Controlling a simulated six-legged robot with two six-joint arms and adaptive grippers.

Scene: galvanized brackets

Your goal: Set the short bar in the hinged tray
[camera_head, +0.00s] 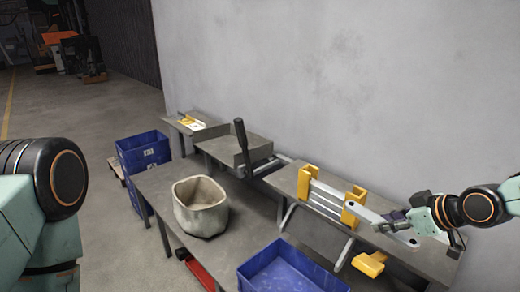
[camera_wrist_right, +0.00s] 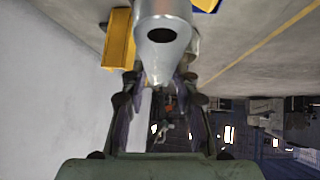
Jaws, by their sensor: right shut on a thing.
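Yellow holders (camera_head: 306,182) carry several metal bars close left of the right gripper. A yellow block (camera_head: 369,264) sits at the bench's front edge. A beige bin (camera_head: 201,213) and a blue crate (camera_head: 262,268) stand in front. The wall (camera_head: 400,80) runs close behind.

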